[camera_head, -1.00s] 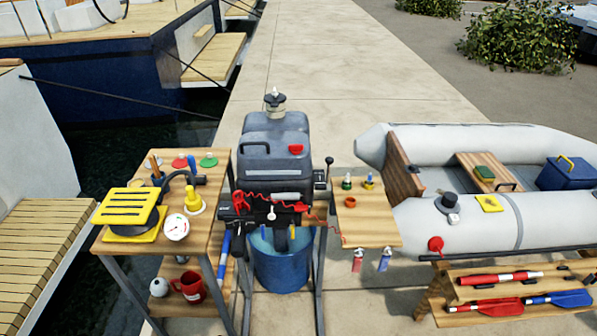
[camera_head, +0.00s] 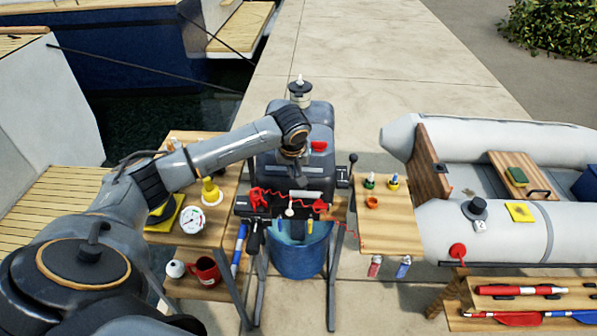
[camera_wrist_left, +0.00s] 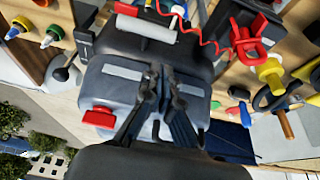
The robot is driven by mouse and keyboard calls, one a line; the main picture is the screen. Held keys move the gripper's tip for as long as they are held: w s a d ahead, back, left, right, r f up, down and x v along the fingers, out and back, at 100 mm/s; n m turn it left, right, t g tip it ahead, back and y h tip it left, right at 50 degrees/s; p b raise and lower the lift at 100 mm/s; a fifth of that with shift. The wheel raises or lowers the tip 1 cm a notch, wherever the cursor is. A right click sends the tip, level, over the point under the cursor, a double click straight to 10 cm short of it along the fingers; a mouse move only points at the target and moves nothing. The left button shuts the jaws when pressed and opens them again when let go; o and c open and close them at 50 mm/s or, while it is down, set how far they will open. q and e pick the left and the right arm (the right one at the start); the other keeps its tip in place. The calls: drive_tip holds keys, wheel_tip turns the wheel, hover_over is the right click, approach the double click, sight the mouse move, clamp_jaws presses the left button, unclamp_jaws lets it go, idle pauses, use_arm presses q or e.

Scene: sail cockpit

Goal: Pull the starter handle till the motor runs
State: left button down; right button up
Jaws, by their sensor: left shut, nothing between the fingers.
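The dark grey outboard motor (camera_head: 318,172) stands upright on a stand in the head view, with its lower end in a blue bucket (camera_head: 300,262). It also shows in the left wrist view (camera_wrist_left: 105,83). A pale bar (camera_head: 306,194) and a small white knob (camera_head: 290,211) are at its near side; I cannot tell for certain which is the starter handle. In the left wrist view the pale bar (camera_wrist_left: 150,27) lies beyond the fingertips. My left gripper (camera_wrist_left: 155,77) is shut and empty over the motor cowl. My right gripper is not in view.
A red coiled cord (camera_head: 279,198) runs across the motor's near side. A wooden table with a gauge (camera_head: 191,220) and red mug (camera_head: 205,270) stands left. A small wooden shelf (camera_head: 388,235) and grey inflatable boat (camera_head: 520,230) are right. The dock behind is clear.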

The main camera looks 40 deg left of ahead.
sight(305, 190)
use_arm(q)
drive_tip(key=p+x, duration=0.1)
drive_tip(key=x, duration=0.7)
drive_tip(key=shift+w, duration=0.1)
drive_tip(key=shift+f, duration=0.1)
